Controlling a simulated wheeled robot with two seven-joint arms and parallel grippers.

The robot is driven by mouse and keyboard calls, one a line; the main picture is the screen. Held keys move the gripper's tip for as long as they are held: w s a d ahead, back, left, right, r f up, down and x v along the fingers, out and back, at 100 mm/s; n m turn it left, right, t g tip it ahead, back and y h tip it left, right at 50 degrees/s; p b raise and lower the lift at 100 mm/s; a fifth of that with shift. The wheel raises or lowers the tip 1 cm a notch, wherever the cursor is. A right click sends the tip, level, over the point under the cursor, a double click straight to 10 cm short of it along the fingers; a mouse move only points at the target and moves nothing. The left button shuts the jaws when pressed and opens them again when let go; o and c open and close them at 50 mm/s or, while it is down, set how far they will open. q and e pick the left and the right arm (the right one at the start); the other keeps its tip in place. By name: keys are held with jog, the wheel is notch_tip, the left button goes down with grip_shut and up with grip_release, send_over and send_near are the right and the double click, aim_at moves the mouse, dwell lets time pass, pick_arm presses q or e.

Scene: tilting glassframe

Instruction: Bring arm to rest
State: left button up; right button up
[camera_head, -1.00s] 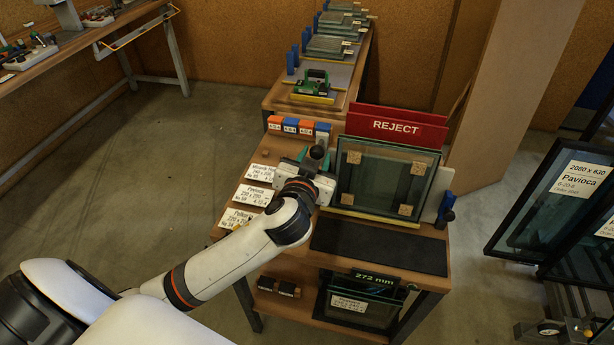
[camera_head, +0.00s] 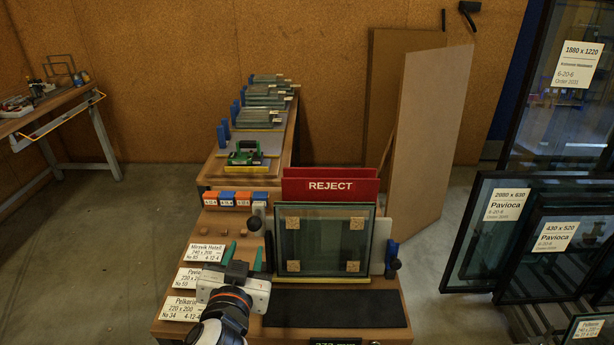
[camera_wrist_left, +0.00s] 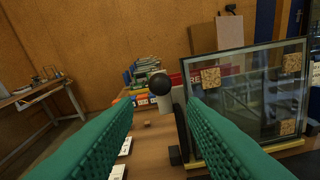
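My left gripper (camera_head: 243,258) is over the left part of the wooden bench, beside the left edge of the framed glass pane (camera_head: 323,240). Its two green fingers are spread apart with nothing between them. The left wrist view shows the fingers (camera_wrist_left: 160,118) wide open, with a dark round knob (camera_wrist_left: 159,84) beyond them and the glass pane (camera_wrist_left: 250,90) to the right. The pane stands upright on the bench with cork pads at its corners. My right gripper is in neither view.
A red REJECT sign (camera_head: 330,186) stands behind the pane. Paper labels (camera_head: 181,309) lie on the bench at left. A black mat (camera_head: 335,308) lies in front of the pane. Large framed glass units (camera_head: 500,232) stand at right. The floor at left is clear.

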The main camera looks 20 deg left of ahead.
pick_arm(q)
jog(key=s+d+f+m+g+h, duration=0.2)
jog(key=s+f+g+h, duration=0.2)
jog(key=s+f+g, duration=1.15)
jog(key=s+f+t, duration=0.1)
jog(key=s+f, duration=0.2)
jog(key=f, duration=1.2)
jog(key=s+f+t, duration=0.1)
jog(key=s+f, duration=0.2)
jog(key=f, duration=1.2)
jog(key=s+a+f+m+g, duration=0.1)
jog(key=s+a+f, duration=0.1)
jog(key=s+f, duration=1.4)
jog(key=shift+a+f, duration=0.15)
jog(key=shift+f, duration=0.05)
